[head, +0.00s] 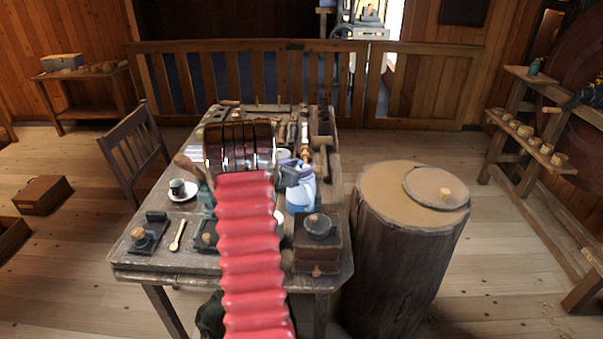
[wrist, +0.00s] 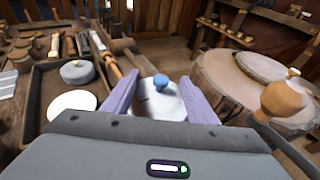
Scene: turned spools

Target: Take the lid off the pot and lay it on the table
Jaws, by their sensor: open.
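The blue pot (head: 301,198) stands on the wooden table (head: 140,262), right of my red arm in the head view. My gripper (head: 299,172) is just above it and hides its top there. In the wrist view, the pale lid (wrist: 165,106) with a round blue knob (wrist: 160,82) lies between the two purple fingers of my gripper (wrist: 159,80). The fingers are spread, one on each side of the knob, with a gap visible around it. The pot body is mostly hidden below the lid in that view.
A dark box (head: 317,256) with a rounded top stands in front of the pot. A wooden stump (head: 395,230) with a round disc stands right of the table. A saucer with a cup (head: 178,187) and a spoon (head: 177,236) lie left. Tools crowd the table behind.

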